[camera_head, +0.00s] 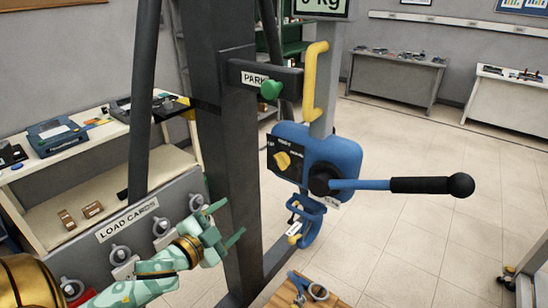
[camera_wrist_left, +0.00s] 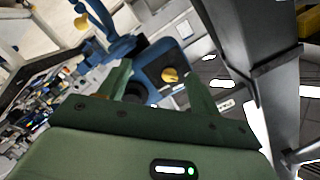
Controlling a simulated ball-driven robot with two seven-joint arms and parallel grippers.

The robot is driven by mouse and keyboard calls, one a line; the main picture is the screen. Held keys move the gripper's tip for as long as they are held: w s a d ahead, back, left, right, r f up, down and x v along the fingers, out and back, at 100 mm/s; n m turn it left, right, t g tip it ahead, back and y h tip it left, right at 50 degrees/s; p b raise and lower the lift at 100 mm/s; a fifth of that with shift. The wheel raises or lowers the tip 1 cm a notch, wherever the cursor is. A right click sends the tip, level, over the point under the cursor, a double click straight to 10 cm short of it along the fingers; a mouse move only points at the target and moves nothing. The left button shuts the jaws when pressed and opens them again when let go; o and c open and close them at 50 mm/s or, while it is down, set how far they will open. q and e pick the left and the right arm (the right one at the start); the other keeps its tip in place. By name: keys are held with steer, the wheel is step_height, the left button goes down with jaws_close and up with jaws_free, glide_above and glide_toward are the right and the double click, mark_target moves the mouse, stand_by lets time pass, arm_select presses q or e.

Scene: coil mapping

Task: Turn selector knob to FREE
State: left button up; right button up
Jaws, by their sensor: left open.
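The selector knob (camera_head: 288,160) is yellow and sits on a black plate (camera_head: 284,176) on the left side of a blue housing (camera_head: 340,158). Its small labels are too small to read surely. My left gripper (camera_head: 235,216) is open and empty, below and left of the knob and apart from it. In the left wrist view the yellow knob (camera_wrist_left: 170,75) shows ahead between the fingertips of the open left gripper (camera_wrist_left: 158,70), some distance beyond them. My right gripper is not in view.
A blue lever with a black grip (camera_head: 420,185) sticks out right from the housing. A dark post (camera_head: 225,150) stands behind my gripper, with a PARK bracket (camera_head: 262,79) and green knob (camera_head: 271,90). A LOAD CARDS panel (camera_head: 150,225) is at left. A yellow handle (camera_head: 310,85) rises above the housing.

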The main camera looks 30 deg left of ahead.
arm_select(q)
steer(key=m+t+h, duration=0.1)
steer(key=h, duration=0.1)
glide_toward(279, 163)
steer(key=w, duration=0.3)
steer(key=w+p, duration=0.1)
steer(key=w, duration=0.1)
steer(key=w+d, duration=0.1)
steer(key=w, duration=0.2)
steer(key=shift+w+f+p, duration=0.15)
steer(key=shift+w+p, duration=0.2)
steer(key=shift+c, duration=0.6)
steer(key=c, duration=0.9)
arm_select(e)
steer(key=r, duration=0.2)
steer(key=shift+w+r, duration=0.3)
